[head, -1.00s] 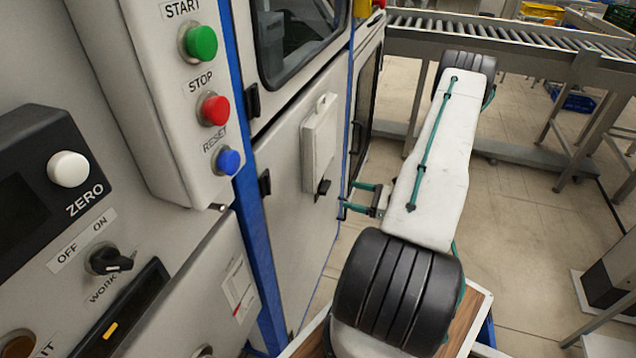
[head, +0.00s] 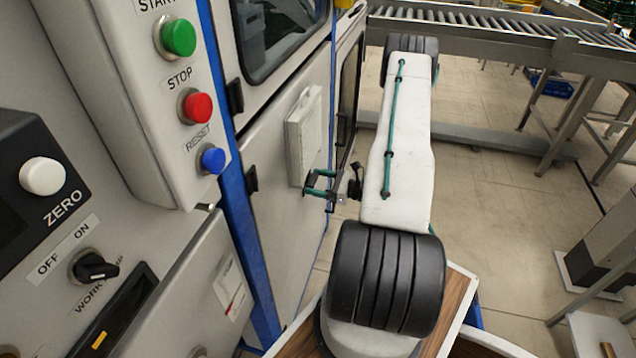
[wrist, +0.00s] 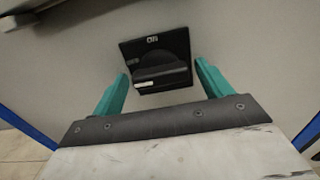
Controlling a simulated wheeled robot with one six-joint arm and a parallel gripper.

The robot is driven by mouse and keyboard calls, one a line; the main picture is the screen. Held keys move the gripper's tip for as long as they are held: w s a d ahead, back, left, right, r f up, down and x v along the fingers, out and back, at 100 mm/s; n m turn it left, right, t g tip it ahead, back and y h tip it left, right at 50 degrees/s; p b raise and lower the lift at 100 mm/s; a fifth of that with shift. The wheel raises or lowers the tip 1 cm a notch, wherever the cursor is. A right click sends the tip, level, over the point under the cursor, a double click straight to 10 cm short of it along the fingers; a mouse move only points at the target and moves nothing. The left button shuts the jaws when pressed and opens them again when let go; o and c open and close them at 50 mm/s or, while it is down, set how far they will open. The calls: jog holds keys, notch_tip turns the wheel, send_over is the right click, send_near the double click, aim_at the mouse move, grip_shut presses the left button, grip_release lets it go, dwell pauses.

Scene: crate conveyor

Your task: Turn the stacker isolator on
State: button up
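The stacker isolator (wrist: 158,62) is a black square plate with a black handle on the pale cabinet panel. In the wrist view "ON" is marked at the plate's top edge, and the handle lies roughly level, slightly tilted. A small white mark shows at its lower left. My gripper (wrist: 161,72) is open, with one teal finger on each side of the handle and gaps visible between them. In the head view my gripper (head: 309,182) is at the panel below the white box, and its fingers mostly hide the isolator.
A white box (head: 303,135) is fixed to the panel just above my gripper. A control panel with START, STOP and RESET buttons (head: 196,106) and a WORK LAMP switch (head: 93,267) stand at the left.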

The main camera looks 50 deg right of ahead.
jog(key=c, duration=0.7)
jog(key=shift+c, duration=0.2)
jog(key=shift+m, duration=0.4)
jog(key=m, duration=1.2)
jog(key=shift+m, duration=2.4)
